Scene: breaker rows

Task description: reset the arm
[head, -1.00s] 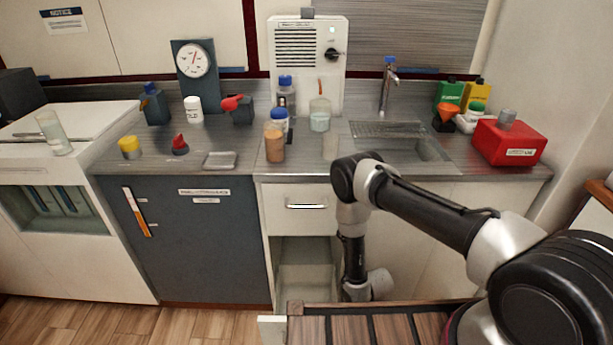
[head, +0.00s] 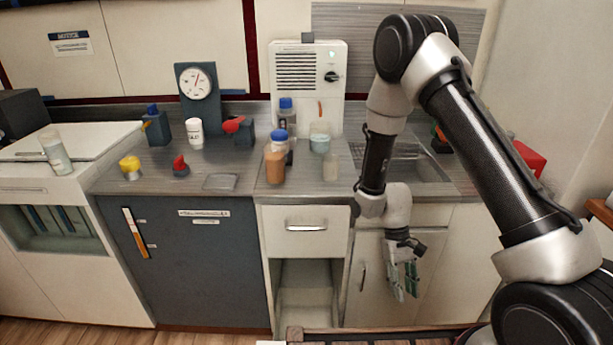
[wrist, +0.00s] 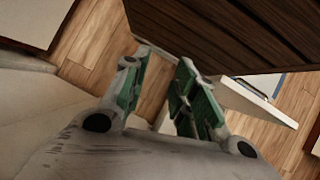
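My gripper (head: 404,284) hangs fingers down in front of the white cabinet doors under the sink, below the counter edge. In the wrist view my gripper (wrist: 162,68) shows its two green-padded fingers apart, with wooden floor between them and nothing held. My arm (head: 480,150) is raised, its elbow bent high in front of the wall panel and the sink. It hides the tap and most of the bottles at the right end of the counter.
A dark wooden slatted surface (wrist: 220,35) with a white panel (wrist: 255,100) lies close to the fingers. A white drawer (head: 305,232) is left of the gripper, above an open compartment (head: 305,290). Bottles and a beaker (head: 320,138) stand on the counter. The sink (head: 405,165) is behind my forearm.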

